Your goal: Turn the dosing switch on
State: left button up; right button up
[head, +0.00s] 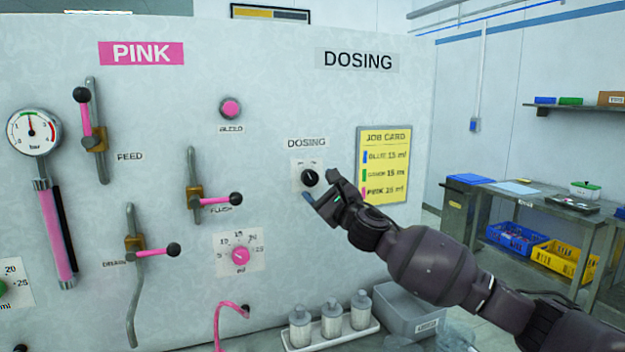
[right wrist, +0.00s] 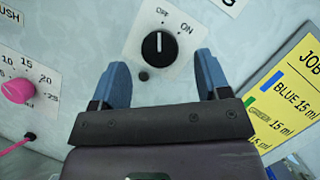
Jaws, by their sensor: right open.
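The dosing switch (head: 310,178) is a black rotary knob on a white plate under the DOSING label (head: 307,142). In the right wrist view the knob (right wrist: 158,46) has a white pointer line standing about upright, toward the OFF mark (right wrist: 163,14); the ON mark (right wrist: 186,28) is to its right. My right gripper (head: 318,190) is in front of the panel, close to the knob. In the right wrist view its blue fingers (right wrist: 163,80) are spread, with the knob beyond and between them, apart from both. My left gripper is not in view.
A yellow job card (head: 385,165) hangs right of the switch. The pink dose dial (head: 240,255) and pink flush lever (head: 215,198) are to the left. White bottles (head: 331,320) stand in a tray below, beside a grey bin (head: 405,308).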

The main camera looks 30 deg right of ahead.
aim_at(311, 179)
jog(key=x, duration=0.3)
jog(key=shift+w, duration=0.25)
jog(key=shift+w+r, duration=0.1)
jog(key=shift+w, duration=0.1)
jog(key=c, duration=0.9)
jog(key=shift+c, duration=0.2)
